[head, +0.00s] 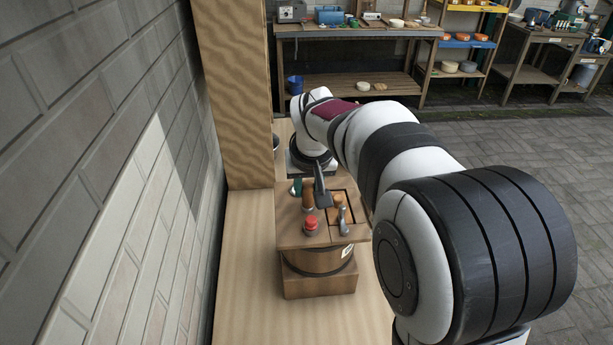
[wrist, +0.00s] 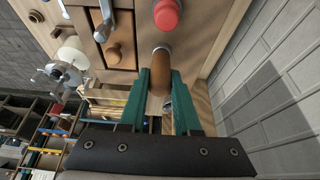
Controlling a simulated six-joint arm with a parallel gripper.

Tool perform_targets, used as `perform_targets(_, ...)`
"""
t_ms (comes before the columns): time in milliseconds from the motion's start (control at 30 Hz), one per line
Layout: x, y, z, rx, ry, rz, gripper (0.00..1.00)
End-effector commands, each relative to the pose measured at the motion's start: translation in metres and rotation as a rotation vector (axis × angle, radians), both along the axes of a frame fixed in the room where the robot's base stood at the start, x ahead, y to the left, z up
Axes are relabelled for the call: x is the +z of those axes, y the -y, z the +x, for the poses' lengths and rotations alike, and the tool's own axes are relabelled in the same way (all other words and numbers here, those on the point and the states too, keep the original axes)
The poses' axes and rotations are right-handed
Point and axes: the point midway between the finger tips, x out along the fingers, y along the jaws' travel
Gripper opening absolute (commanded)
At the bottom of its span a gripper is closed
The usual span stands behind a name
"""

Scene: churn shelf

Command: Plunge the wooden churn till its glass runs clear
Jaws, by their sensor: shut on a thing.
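The wooden churn (head: 315,285) is a brown rounded body with a square flat top, standing on the pale wooden shelf. A brown upright wooden handle (head: 308,198) rises from its top; it also shows in the wrist view (wrist: 160,74). My gripper (wrist: 161,84) has its green fingers closed on either side of this handle. In the head view my gripper (head: 308,187) comes down over the churn's far side. A small white plate with a dark mark (head: 347,251) is on the churn's side. I cannot make out the glass or its clarity.
A red knob (head: 311,223) stands on the churn top close to the handle. A grey metal lever (head: 343,219) and a small wooden knob (wrist: 115,55) are beside it. A wooden post (head: 232,90) and brick wall (head: 90,170) bound the left. Workbenches (head: 350,85) stand behind.

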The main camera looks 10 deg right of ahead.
Motion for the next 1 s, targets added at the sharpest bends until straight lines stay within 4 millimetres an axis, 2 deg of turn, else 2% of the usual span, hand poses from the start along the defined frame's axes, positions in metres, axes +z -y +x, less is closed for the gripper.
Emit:
perform_targets(167, 0.004, 0.000, 0.000, 0.000, 0.001, -0.001, 0.00)
perform_targets(500, 0.046, 0.001, 0.001, -0.001, 0.002, -0.002, 0.00)
perform_targets(600, 0.053, 0.001, 0.000, 0.000, 0.001, -0.001, 0.00)
perform_targets(867, 0.054, 0.001, 0.000, 0.000, 0.000, -0.001, 0.00)
perform_targets(1000, 0.043, 0.001, 0.000, 0.001, -0.001, -0.003, 0.00)
